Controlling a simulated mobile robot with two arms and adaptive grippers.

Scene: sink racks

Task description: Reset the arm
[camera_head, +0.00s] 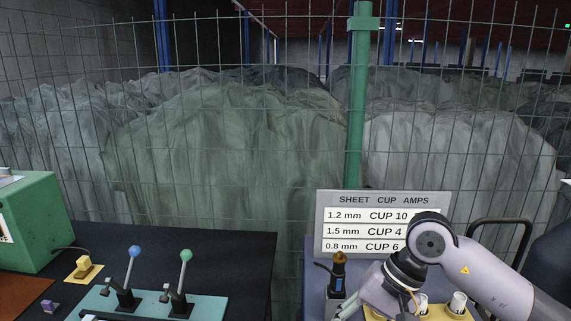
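My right arm comes in from the right side of the head view and bends down at its wrist joint. My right gripper (347,311) is only partly in view at the bottom edge, beside a yellow block. Its fingertips are cut off or hidden, so I cannot tell whether it is open or shut. My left arm and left gripper are not in the picture.
A dark table holds a teal plate with a blue-knobbed lever (135,252) and a green-knobbed lever (186,256). A green box (35,225) stands left. A sign (350,200) stands behind a dark tool (338,275). A wire fence with a green post (358,120) closes the back.

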